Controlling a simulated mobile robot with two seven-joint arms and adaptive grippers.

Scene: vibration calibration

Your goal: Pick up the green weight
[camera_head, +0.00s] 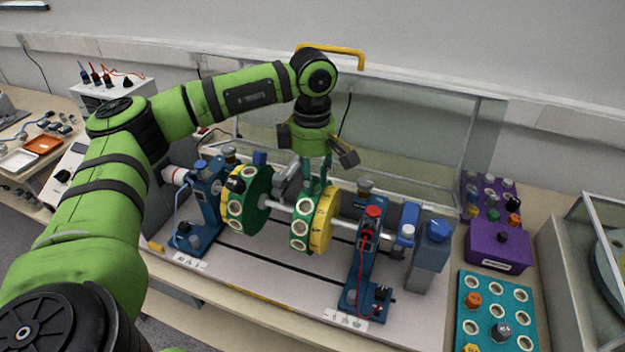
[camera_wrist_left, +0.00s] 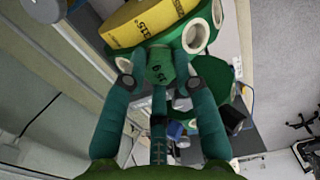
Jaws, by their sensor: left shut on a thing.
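My left gripper (camera_head: 318,188) reaches down from above onto the rim of the right-hand disc (camera_head: 325,222), which has a yellow face and a green rim with white-ringed holes. In the left wrist view its two teal fingers (camera_wrist_left: 158,75) are shut on a green weight (camera_wrist_left: 160,70) with dark markings. The weight is at the disc's green rim; I cannot tell whether it sits in a hole or just clear of it. In the head view the fingers mostly hide the weight. My right gripper is not in view.
A second green-and-yellow disc (camera_head: 248,198) sits left on the same shaft, between blue stands (camera_head: 365,262). A clear guard stands behind. At right are a purple holder (camera_head: 497,250) and a teal tray (camera_head: 484,329) with weights. A yellow handle (camera_head: 345,50) is near my arm.

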